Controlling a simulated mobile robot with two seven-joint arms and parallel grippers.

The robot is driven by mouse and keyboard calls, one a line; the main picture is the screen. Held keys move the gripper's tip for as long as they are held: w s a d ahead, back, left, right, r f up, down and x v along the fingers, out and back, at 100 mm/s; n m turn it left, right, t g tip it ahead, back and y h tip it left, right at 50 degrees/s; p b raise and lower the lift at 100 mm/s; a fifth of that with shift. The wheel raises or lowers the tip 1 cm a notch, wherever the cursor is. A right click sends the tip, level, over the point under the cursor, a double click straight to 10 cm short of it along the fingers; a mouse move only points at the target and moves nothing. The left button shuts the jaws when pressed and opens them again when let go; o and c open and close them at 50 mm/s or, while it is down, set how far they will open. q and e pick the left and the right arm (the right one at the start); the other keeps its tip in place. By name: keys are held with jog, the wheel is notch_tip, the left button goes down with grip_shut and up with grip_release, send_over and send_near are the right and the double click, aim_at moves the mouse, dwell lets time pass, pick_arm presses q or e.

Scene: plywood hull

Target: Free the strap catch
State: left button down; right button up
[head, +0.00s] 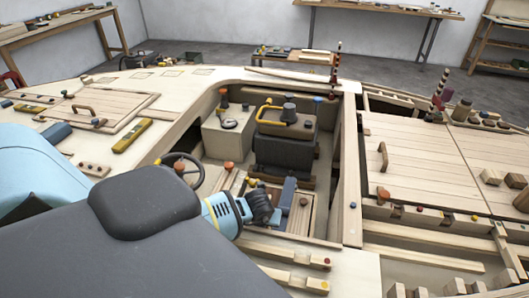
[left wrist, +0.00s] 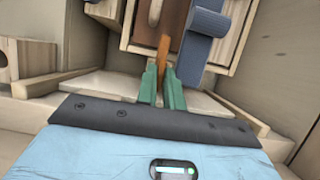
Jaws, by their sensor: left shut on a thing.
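In the left wrist view, my left gripper (left wrist: 161,84) has its two green fingers closed on a narrow orange-brown tab (left wrist: 164,52), which looks like the catch. The tab stands against a wooden box front (left wrist: 135,42). A blue-grey strap (left wrist: 206,22) runs just to the right of the tab, apart from the fingers. In the head view, the strap (head: 287,194) shows in the hull's open well, beside my dark left wrist. The fingertips and the tab are hidden there behind my own arm. My right gripper is in neither view.
A steering wheel (head: 182,171) stands left of my wrist. A dark seat-like block (head: 284,150) with a yellow handle fills the well behind. A pale wooden wall (head: 349,170) bounds the well on the right. In the wrist view, wooden ledges lie close on both sides.

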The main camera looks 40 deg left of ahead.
pick_arm(q)
jog(key=c, duration=1.5)
grip_release()
